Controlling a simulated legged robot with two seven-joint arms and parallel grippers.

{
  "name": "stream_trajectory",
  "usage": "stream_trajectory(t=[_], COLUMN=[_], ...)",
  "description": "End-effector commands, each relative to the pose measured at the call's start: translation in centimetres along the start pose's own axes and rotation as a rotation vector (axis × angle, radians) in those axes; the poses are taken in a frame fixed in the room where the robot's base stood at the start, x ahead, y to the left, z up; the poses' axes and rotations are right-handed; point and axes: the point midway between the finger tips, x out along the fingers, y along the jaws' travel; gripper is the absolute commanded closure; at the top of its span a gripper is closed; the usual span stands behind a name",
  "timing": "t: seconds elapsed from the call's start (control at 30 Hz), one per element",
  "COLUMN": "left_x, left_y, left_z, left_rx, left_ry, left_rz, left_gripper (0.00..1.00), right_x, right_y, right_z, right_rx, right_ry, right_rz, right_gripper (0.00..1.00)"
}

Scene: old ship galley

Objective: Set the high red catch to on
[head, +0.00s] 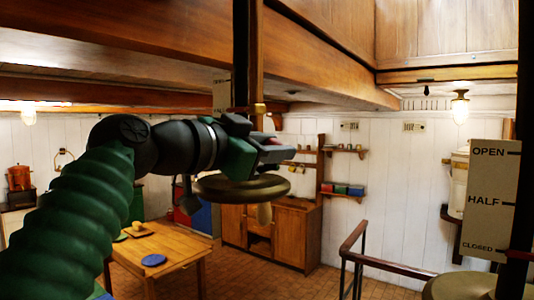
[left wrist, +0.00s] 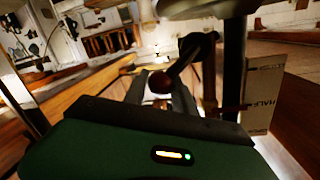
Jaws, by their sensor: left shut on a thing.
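My left gripper (head: 280,152) reaches in from the left to a dark upright post (head: 247,50), above a round brass disc (head: 243,187). In the left wrist view its grey fingers (left wrist: 160,92) are shut on a dark red-brown knob (left wrist: 160,82) at the end of a black lever (left wrist: 190,58). I see no "on" mark, and cannot tell for sure that this lever is the high red catch. My right gripper is not in view.
A scale plate (head: 487,200) reading OPEN, HALF and CLOSED stands at the right, with a red pointer (head: 520,255) near CLOSED. A similar plate (left wrist: 262,95) is beside the near post. Wooden beams (head: 180,30) run overhead. A wooden table (head: 165,245) stands below.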

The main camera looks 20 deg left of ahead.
Motion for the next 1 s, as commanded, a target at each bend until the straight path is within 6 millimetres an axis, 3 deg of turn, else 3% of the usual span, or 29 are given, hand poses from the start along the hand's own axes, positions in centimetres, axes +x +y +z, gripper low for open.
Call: stream_trajectory(t=[0.1, 0.5, 1.0], left_x=[0.2, 0.4, 0.5], left_y=[0.8, 2.1, 2.5], left_z=[0.9, 2.4, 3.1], left_rx=[0.109, 0.425, 0.571], left_ry=[-0.014, -0.05, -0.068], left_rz=[-0.002, -0.006, -0.007], left_gripper=[1.0, 1.0, 1.0], right_x=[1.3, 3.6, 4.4], right_y=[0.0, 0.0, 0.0], right_z=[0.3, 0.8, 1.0], right_rx=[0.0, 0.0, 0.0], right_ry=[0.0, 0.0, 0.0], right_rz=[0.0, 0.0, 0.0], right_gripper=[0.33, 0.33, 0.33])
